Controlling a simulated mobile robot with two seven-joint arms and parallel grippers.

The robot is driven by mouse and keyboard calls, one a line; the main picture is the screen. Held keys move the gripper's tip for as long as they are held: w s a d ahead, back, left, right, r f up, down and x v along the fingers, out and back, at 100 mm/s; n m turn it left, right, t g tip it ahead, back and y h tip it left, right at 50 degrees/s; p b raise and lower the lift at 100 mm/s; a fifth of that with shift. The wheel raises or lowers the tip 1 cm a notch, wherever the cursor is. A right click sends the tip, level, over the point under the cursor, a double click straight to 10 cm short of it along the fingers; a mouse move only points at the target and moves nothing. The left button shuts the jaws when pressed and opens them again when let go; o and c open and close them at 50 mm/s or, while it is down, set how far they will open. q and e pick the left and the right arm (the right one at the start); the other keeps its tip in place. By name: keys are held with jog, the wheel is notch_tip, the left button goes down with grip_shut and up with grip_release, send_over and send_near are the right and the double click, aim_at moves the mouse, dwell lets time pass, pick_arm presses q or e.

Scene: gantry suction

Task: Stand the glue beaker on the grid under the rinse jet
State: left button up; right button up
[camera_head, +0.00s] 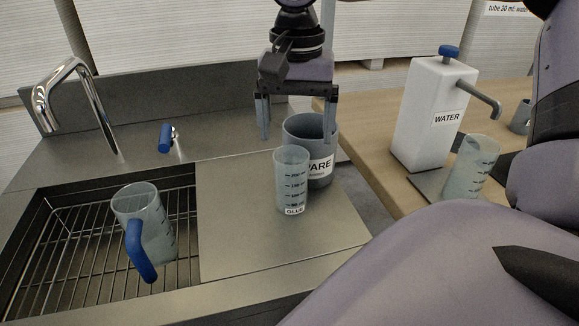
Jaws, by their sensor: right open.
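The glue beaker (290,178), clear with a scale and a GLUE label, stands upright on the steel drainboard beside the sink. The grid (75,255) lies in the sink at the left. A clear beaker with a blue handle (160,225) is on the grid. The rinse jet seems to be the curved chrome spout (75,80) at the sink's back left. My right gripper (298,137) is open and empty, pointing down, above and behind the glue beaker, near the grey SPARE pot. My left gripper is not in view.
The grey SPARE pot (312,135) stands right behind the glue beaker, overlapping it in view. A blue tap knob (166,137) is behind the sink. A white WATER dispenser (420,125) and another clear beaker (470,165) stand at the right. The drainboard's front (250,240) is clear.

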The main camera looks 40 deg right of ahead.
aim_at(291, 158)
jog(key=f, duration=0.6)
jog(key=shift+w+a+f, duration=0.1)
jog(key=shift+a+f, duration=0.15)
jog(key=shift+a, duration=0.15)
jog(key=c, duration=1.5)
grip_shut()
jog(key=shift+r, duration=0.1)
jog(key=shift+r, duration=0.1)
